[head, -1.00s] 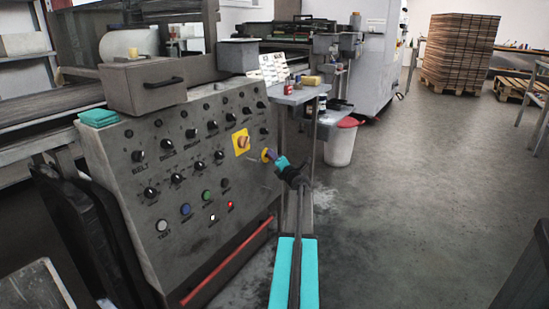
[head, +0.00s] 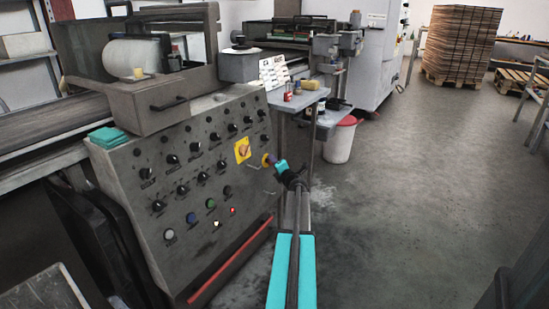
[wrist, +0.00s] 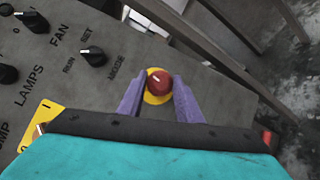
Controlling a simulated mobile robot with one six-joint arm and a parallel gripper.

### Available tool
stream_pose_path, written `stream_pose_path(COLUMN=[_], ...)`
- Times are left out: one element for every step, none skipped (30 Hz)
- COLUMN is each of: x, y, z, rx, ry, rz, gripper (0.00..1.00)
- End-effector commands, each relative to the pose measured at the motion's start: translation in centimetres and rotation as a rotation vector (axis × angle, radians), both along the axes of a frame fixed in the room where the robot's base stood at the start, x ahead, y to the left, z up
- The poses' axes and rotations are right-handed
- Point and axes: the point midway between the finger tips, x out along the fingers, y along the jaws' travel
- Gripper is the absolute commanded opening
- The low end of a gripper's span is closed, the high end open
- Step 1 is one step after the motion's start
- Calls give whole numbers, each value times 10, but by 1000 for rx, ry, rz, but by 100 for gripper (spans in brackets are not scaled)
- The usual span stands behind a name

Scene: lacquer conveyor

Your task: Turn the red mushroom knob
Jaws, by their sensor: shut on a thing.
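The red mushroom knob (wrist: 159,81) sits on a round yellow base plate (wrist: 158,99) on the grey control panel (wrist: 105,78). A short white mark shows on its cap. My gripper (wrist: 158,84) has its two purple fingers on either side of the knob, shut on it. In the head view my gripper (head: 271,160) meets the right part of the panel (head: 190,250).
A yellow square switch (head: 242,151) is left of my gripper, with several black dials beyond it. A red bar (head: 230,260) runs along the panel's foot. A small table (head: 300,97) and a white bin (head: 340,145) stand behind.

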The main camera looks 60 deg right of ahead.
Motion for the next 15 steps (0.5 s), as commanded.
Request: stream_pose_path(x=[1, 0, 0, 0, 0, 0, 0, 0, 0, 0, 0, 0, 0, 0, 0], y=[2, 2, 1, 1, 1, 1, 1, 1, 1, 1, 1, 1, 1, 1, 1], z=[2, 2, 2, 2, 3, 3, 3, 3, 2, 2, 3, 3, 3, 3, 3], rx=[12, 18, 26, 32, 38, 45, 50, 57, 65, 72, 78, 85, 91, 96, 104], ry=[4, 5, 4, 4, 4, 4, 4, 4, 3, 4, 3, 3, 3, 4, 3], rz=[3, 1, 0, -1, -3, -4, -5, -6, -8, -9, -10, -11, -13, -14, -15], gripper=[9, 9, 9, 9, 9, 9, 9, 9, 9, 9, 9, 9, 9, 9, 9])
